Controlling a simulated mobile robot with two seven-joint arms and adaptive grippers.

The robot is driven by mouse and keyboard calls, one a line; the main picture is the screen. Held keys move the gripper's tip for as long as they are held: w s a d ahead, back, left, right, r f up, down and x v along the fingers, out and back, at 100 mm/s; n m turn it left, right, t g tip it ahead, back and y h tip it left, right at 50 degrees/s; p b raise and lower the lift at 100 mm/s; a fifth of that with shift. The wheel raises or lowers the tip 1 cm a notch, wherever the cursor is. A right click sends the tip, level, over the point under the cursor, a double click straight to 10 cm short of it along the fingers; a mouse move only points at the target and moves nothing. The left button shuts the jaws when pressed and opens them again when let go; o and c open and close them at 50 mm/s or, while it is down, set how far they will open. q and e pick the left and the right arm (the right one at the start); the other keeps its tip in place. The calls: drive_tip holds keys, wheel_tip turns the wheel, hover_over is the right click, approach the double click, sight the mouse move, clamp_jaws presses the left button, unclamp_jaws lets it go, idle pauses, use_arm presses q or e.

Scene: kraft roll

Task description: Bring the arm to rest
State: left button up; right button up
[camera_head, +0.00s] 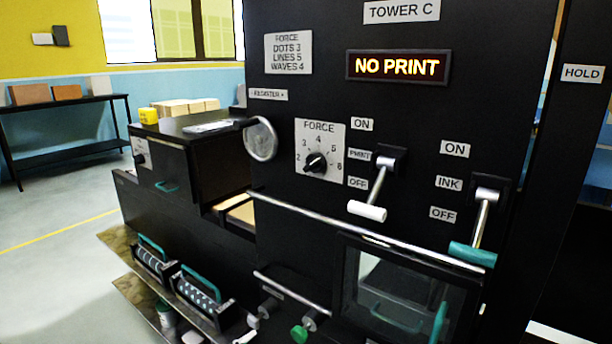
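Neither of my grippers nor my arms shows in the head view. A tall black machine panel labelled TOWER C (300,95) fills the middle and right. Its lit display (398,67) reads NO PRINT. The print lever (367,210) has a white handle and hangs down to the left, below its OFF label. The ink lever (472,254) has a teal handle and also hangs down, below its OFF label. The force dial (316,163) is a black knob on a white scale; its exact setting is hard to read.
A chrome rail (370,233) crosses the panel above a clear window (395,290). A handwheel (261,139) stands at the panel's left edge. Two rollers with teal handles (200,295) sit low at left. A yellow block (148,116) lies on the machine top. The floor at left is open.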

use_arm(q)
drive_tip(key=s+a+f+n+g+y, duration=0.1)
drive_tip(key=s+a+f+n, duration=0.3)
drive_tip(key=s+f, duration=0.6)
drive_tip(key=s+a+f+n+g+y, duration=0.2)
drive_tip(key=s+a+f+n+y, duration=0.2)
drive_tip(key=s+a+f, duration=0.3)
drive_tip(key=s+f+n, duration=0.1)
drive_tip(key=s+f, duration=0.2)
drive_tip(key=f, duration=0.2)
drive_tip(key=shift+s+a+f, duration=0.15)
drive_tip(key=shift+s+a, duration=0.1)
drive_tip(key=shift+a, duration=0.15)
